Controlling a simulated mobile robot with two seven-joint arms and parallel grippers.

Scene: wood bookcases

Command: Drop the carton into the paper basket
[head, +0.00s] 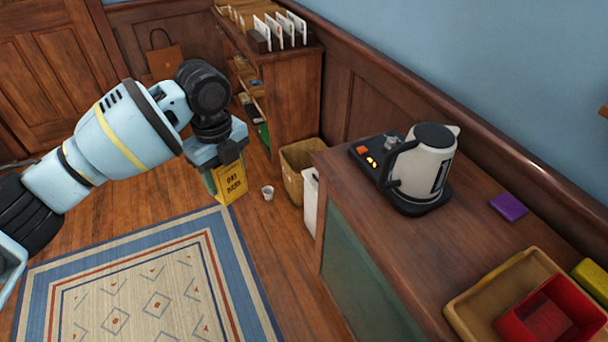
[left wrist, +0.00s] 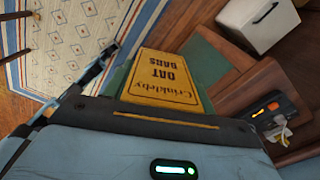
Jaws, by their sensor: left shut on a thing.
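The carton (head: 231,183) is a yellow box with dark "OAT BARS" lettering and a green side. My left gripper (head: 219,157) is shut on its top end and holds it. The carton also shows in the left wrist view (left wrist: 165,82), just beyond the gripper. The paper basket (head: 293,174) is a tan, open-topped container on the floor, between the bookcase and the counter. The carton is to the left of the basket and apart from it. The counter hides part of the basket's right side. My right gripper is not in view.
A white bin (head: 310,203) is beside the basket, against the wooden counter (head: 345,180) that carries a kettle (head: 428,160). A bookcase (head: 297,95) stands behind. A patterned rug (head: 150,285) lies in front.

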